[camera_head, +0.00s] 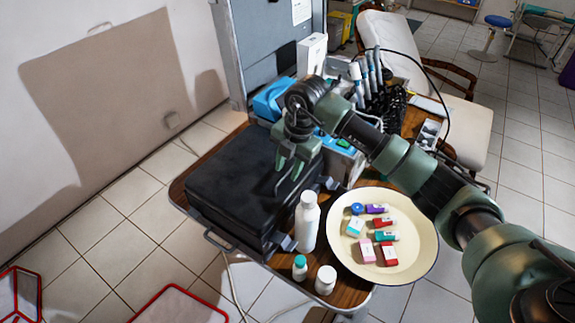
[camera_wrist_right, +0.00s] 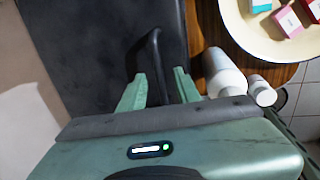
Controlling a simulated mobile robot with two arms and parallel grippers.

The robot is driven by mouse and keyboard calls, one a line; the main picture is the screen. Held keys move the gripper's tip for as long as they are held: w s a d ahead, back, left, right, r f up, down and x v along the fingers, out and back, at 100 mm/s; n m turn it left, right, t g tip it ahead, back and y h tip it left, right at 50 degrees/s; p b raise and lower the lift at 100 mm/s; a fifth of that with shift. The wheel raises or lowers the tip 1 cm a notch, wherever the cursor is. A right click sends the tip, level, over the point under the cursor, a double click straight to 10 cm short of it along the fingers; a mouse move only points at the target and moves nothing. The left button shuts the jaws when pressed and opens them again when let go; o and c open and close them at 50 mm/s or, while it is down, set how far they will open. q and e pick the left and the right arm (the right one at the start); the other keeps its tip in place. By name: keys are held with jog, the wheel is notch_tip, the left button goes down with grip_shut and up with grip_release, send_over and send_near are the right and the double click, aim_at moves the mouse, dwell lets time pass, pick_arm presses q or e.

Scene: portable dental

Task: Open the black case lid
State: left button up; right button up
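The black case (camera_head: 235,185) lies flat with its lid shut on the wooden table, at the left side of the head view. My right gripper (camera_head: 289,168) points down over the right part of the lid. In the right wrist view, the gripper (camera_wrist_right: 160,76) has its fingers apart over the case (camera_wrist_right: 95,50). Contact with the lid cannot be judged. My left gripper is not in view.
A white bottle (camera_head: 307,222) stands close to the case's right side, with two smaller bottles in front. A cream round tray (camera_head: 340,245) with several small boxes is at the right. Dental equipment (camera_head: 345,155) and a blue item (camera_head: 270,100) stand behind.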

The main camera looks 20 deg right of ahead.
jog(key=shift+f, duration=0.2)
grip_shut()
jog(key=shift+w+r, duration=0.1)
dwell(1.3)
